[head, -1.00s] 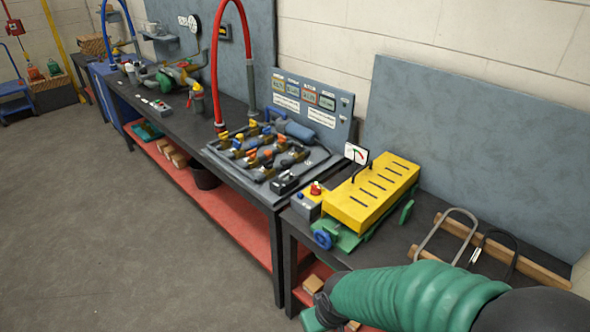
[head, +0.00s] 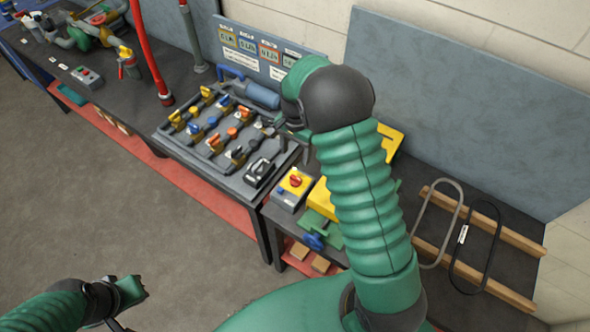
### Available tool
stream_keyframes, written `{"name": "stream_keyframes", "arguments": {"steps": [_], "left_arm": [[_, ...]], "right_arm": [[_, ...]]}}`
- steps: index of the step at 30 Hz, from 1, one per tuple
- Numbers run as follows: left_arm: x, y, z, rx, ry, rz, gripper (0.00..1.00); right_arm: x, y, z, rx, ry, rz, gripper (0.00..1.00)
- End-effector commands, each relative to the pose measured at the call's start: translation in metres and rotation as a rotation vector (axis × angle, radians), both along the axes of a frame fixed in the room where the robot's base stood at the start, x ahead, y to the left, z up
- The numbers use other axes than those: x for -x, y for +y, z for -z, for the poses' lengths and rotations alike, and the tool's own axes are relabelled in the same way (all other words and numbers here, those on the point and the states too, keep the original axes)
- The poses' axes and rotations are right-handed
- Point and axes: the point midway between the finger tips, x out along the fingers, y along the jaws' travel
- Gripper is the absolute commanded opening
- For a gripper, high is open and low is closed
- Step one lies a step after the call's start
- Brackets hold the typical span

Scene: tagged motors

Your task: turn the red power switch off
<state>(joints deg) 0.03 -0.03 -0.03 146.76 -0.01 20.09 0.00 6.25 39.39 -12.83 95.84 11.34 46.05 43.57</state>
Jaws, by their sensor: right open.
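The red power switch (head: 296,181) is a red knob on the yellow top of a small grey box (head: 285,198). The box stands at the near left corner of the right-hand bench, left of the partly hidden yellow machine. My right gripper (head: 294,120) is open, beyond and above the switch in the picture and apart from it. Its fingers are small and partly hidden by my wrist. My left gripper (head: 138,291) is low at the left, over the floor, far from the switch. I cannot tell its jaw state.
My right arm covers much of the yellow machine (head: 323,203). A valve panel (head: 190,148) lies left of the switch box. Two looped straps (head: 461,240) lie on wooden bars at the right. A blue wheel (head: 313,241) sits in front. The floor at the left is open.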

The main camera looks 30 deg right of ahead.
Motion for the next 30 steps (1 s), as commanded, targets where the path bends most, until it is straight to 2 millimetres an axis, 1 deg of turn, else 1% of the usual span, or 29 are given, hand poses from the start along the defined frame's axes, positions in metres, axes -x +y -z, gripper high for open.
{"name": "stream_keyframes", "arguments": {"steps": [1,3,9,12,15,19,26,29,30], "left_arm": [[0.000,0.000,-0.004,0.000,0.000,0.000,0.00],[0.000,0.000,-0.007,0.000,-0.001,0.001,0.00],[-0.001,0.000,-0.016,0.000,-0.002,0.001,0.00],[-0.001,0.000,-0.020,0.000,-0.002,0.001,0.00],[-0.001,0.000,-0.023,0.000,-0.002,0.001,0.00],[-0.001,0.000,-0.023,0.000,-0.002,0.001,0.00],[-0.001,0.000,-0.023,0.000,-0.001,0.001,0.00],[-0.001,0.000,-0.023,0.000,-0.001,0.001,0.00],[-0.001,0.000,-0.023,0.000,-0.001,0.001,0.00]], "right_arm": [[0.000,-0.001,0.014,-0.002,0.006,0.001,0.60],[0.000,-0.002,0.033,-0.002,0.007,0.000,0.60],[0.000,-0.001,0.085,-0.001,0.005,-0.001,0.60],[0.000,-0.001,0.106,-0.001,0.003,-0.001,0.60],[0.000,0.000,0.122,0.001,0.001,-0.002,0.60],[-0.001,0.001,0.132,0.002,-0.001,-0.003,0.60],[-0.002,-0.001,0.135,0.001,-0.001,-0.004,0.60],[-0.002,-0.001,0.135,0.001,-0.001,-0.004,0.50],[-0.002,-0.002,0.135,0.000,-0.001,-0.004,0.44]]}}
